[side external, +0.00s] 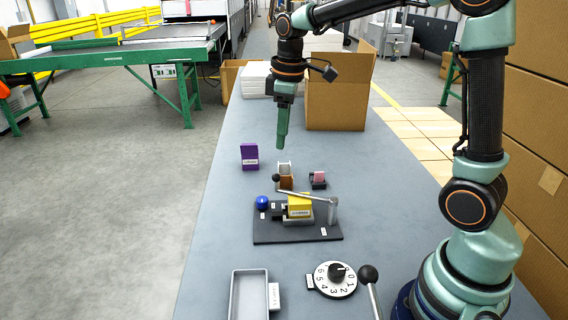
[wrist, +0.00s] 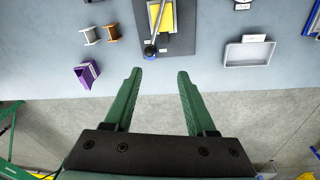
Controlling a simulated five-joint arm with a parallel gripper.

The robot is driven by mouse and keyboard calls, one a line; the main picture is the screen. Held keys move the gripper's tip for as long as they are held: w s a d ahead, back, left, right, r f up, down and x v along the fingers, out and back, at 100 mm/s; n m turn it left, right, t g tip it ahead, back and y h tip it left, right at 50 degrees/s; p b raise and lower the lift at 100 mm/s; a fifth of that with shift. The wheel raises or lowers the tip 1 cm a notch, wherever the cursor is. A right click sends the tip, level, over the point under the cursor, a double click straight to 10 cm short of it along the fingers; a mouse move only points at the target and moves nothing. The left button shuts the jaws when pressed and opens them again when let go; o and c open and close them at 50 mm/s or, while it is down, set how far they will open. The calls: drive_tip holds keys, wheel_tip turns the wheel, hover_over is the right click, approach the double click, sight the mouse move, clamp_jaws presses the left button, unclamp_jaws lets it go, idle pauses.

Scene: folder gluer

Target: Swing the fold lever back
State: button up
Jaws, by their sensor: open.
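A silver lever bar (side external: 308,196) crosses above a yellow block (side external: 299,206) on a dark base plate (side external: 297,236). A second rod with a black ball (side external: 369,274) stands beside a dial; I cannot read which one is labelled the fold lever. My gripper (side external: 281,146) is open and empty, above the table and apart from these things; its fingers (wrist: 157,76) show spread in the wrist view.
A purple box (side external: 249,157), a white spool (wrist: 90,36), a brown spool (wrist: 112,32) and a pink piece (side external: 318,176) lie behind the plate. A numbered dial (side external: 335,280) and a grey tray (side external: 236,294) are nearer. A cardboard box (side external: 336,103) stands at the back.

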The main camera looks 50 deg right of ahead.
sight(276, 178)
drive_tip(key=w+f, duration=0.1)
drive_tip(key=w+d+f+n+g, duration=0.1)
drive_tip(key=w+f+n, duration=0.1)
drive_tip(key=f, duration=0.1)
drive_tip(key=shift+w+d+f, duration=0.1)
drive_tip(key=shift+w+d, duration=0.2)
drive_tip(key=shift+w, duration=0.05)
wheel_tip(276, 178, down, 12)
drive_tip(key=shift+r, duration=0.1)
drive_tip(key=shift+c, duration=0.3)
clamp_jaws()
idle(1.2)
